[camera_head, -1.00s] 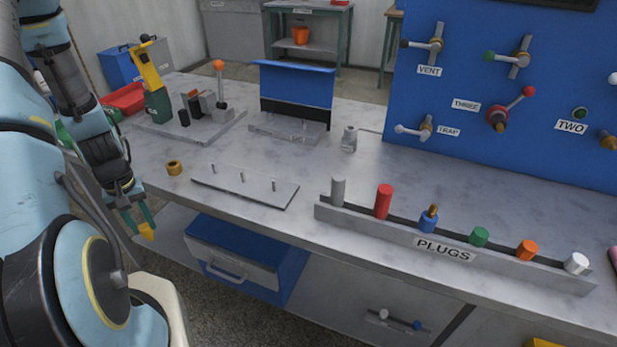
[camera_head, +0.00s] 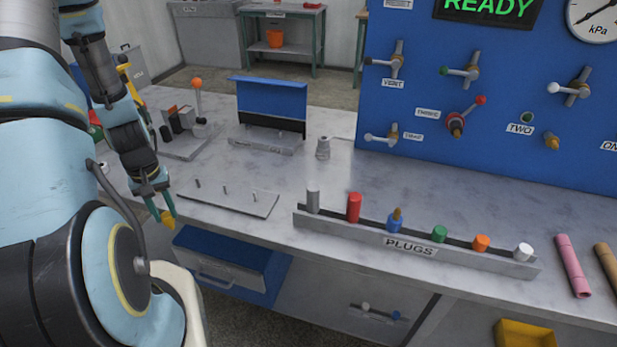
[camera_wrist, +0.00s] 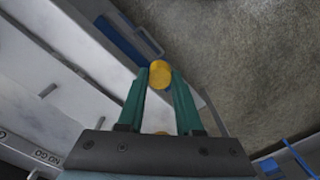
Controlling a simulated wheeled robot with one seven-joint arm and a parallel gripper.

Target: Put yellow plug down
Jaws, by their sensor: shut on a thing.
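My gripper (camera_head: 166,208) is at the left, near the bench's front left edge, fingers pointing down. Its green fingers are shut on the yellow plug (camera_head: 167,218). In the wrist view the plug (camera_wrist: 159,74) shows as a round yellow end between the fingertips, with floor and the bench's edge behind it. A second small yellowish patch shows low between the fingers; I cannot tell what it is. The grey plug rack (camera_head: 345,231), labelled PLUGS, stands along the front edge, right of my gripper. It holds grey, red, blue, green, orange and white plugs.
A flat plate (camera_head: 250,207) with three upright pegs lies just right of my gripper. A blue drawer (camera_head: 225,265) is open below the bench. A blue valve panel (camera_head: 440,120) stands at the back right. Bare bench top lies between rack and panel.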

